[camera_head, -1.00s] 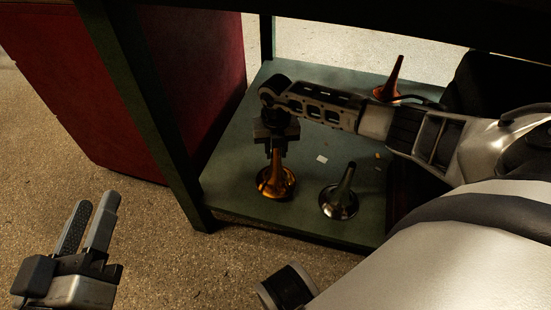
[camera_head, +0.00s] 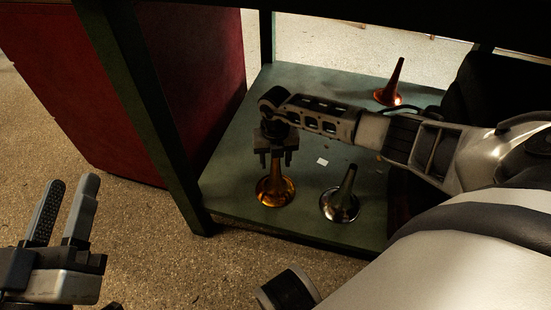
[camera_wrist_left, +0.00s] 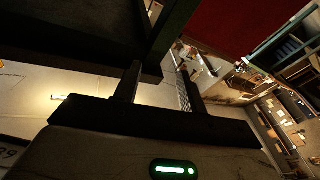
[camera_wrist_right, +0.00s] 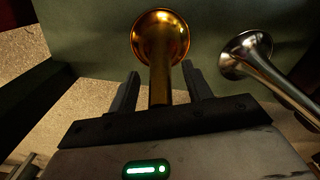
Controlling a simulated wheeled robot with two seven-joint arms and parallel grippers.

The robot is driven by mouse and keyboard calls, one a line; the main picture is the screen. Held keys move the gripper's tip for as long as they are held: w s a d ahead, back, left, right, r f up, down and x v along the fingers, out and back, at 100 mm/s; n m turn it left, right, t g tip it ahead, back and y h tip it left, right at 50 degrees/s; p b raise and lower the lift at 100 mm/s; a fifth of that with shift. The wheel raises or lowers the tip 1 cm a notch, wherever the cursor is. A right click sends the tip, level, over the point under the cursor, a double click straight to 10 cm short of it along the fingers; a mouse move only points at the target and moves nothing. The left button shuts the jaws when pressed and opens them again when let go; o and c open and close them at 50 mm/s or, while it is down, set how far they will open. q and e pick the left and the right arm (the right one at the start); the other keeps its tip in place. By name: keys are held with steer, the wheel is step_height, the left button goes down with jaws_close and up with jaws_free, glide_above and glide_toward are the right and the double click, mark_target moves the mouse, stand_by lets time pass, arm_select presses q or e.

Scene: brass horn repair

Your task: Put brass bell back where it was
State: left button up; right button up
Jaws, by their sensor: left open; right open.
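The brass bell (camera_head: 275,190) stands upright, flared end down, near the front left of the green lower shelf (camera_head: 225,180). My right gripper (camera_head: 275,160) is open at the top of its stem. In the right wrist view the brass bell (camera_wrist_right: 160,40) has its stem between the two open fingers (camera_wrist_right: 162,85), with gaps on both sides. My left gripper (camera_head: 62,205) is open and empty over the floor at the lower left. In the left wrist view its fingers (camera_wrist_left: 160,85) are apart with nothing between them.
A silver bell (camera_head: 341,203) stands just right of the brass bell, and shows in the right wrist view (camera_wrist_right: 248,55). A copper bell (camera_head: 389,95) stands at the back right. A green table leg (camera_head: 150,120) and a red cabinet (camera_head: 60,80) are left. Small scraps lie mid-shelf.

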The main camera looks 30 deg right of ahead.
arm_select(q)
steer(key=shift+s+f+n+g+y+p, duration=0.25)
steer(key=shift+s+f+g+y+p, duration=0.1)
steer(key=shift+f+g+p, duration=0.35)
steer(key=shift+s+f+n+g+y+p, duration=0.35)
steer(key=shift+f+g+p, duration=0.15)
steer(key=shift+f+p, duration=0.45)
steer(key=shift+s+f+n+g+y+p, duration=0.2)
steer(key=shift+s+f+g+y+p, duration=0.15)
steer(key=shift+f+g+p, duration=0.35)
arm_select(e)
step_height(320, 180, up, 12)
